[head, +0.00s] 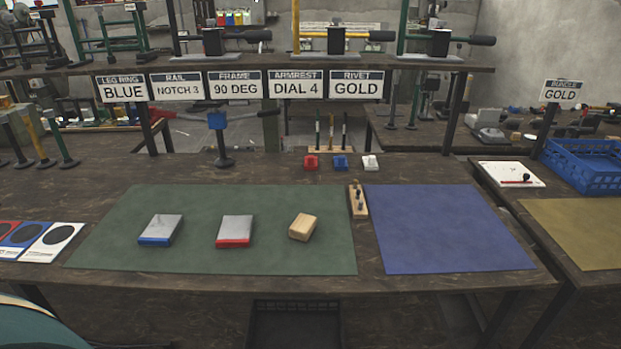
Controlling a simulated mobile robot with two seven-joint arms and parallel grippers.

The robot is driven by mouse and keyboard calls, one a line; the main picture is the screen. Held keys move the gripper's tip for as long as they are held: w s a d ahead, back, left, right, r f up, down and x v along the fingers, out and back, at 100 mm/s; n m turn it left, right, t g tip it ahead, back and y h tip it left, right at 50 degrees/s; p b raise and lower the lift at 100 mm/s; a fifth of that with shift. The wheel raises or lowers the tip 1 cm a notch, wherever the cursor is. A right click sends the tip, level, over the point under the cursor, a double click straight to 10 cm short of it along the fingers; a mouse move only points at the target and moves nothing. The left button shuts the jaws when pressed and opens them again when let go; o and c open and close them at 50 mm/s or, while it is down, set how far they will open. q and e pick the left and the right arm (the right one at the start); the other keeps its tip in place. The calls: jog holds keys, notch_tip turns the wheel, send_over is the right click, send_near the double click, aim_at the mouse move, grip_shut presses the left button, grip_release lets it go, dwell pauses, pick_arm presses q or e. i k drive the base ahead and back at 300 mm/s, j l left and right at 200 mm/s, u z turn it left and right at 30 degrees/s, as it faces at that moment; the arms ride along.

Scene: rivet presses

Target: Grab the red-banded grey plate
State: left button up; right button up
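The red-banded grey plate (235,228) lies on the green mat (300,262), near its middle. Its top is grey and a red band runs along its front edge. A similar grey plate with a blue band (161,228) lies to its left. A tan wooden block (303,227) lies to its right. The three are apart from each other. Neither of my grippers shows in the head view, and nothing touches the red-banded plate.
A blue mat (440,230) lies to the right, bare. A small wooden peg block (357,200) stands between the mats. Small red (311,162), blue (340,162) and white (370,163) pieces sit behind. Cards (50,240) lie at left.

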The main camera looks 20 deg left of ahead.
aim_at(235, 232)
jog(key=u, duration=1.3)
jog(key=z, duration=0.4)
jog(key=j+z, duration=0.2)
jog(key=z, duration=0.2)
jog(key=j+z, duration=0.25)
jog(key=z, duration=0.2)
jog(key=j+z, duration=0.25)
jog(key=z, duration=0.15)
jog(key=j+z, duration=0.15)
jog(key=j, duration=0.2)
jog(key=k+j+z, duration=0.15)
jog(key=j, duration=0.2)
jog(key=k+j+z, duration=0.15)
jog(key=j, duration=0.2)
jog(key=i, duration=0.05)
